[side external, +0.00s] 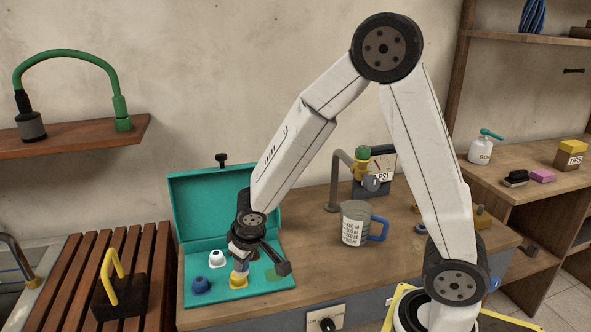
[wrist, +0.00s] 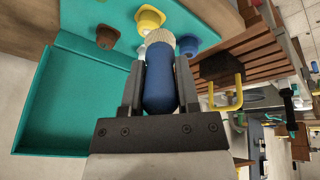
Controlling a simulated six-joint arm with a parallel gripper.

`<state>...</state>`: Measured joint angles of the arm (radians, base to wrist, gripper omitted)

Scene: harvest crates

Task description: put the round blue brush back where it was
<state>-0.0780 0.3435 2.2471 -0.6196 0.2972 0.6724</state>
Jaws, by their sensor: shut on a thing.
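The round blue brush (wrist: 159,85) has a blue body and cream bristles. My gripper (wrist: 159,72) is shut on its body, and the bristles point away from the gripper. In the side view my gripper (side external: 240,252) is low over the open teal case (side external: 188,249). The bristles (side external: 240,267) are just above or at the yellow holder (side external: 238,282); I cannot tell if they touch. A white holder (side external: 217,259) and a blue holder (side external: 200,285) stand beside it. The wrist view also shows a brown holder (wrist: 106,38).
The case's raised lid (side external: 205,205) is behind my gripper. A measuring jug (side external: 354,225) with a blue handle and a tap (side external: 334,185) stand to the right on the bench. A black block with a yellow handle (side external: 118,290) lies on the slatted rack at left.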

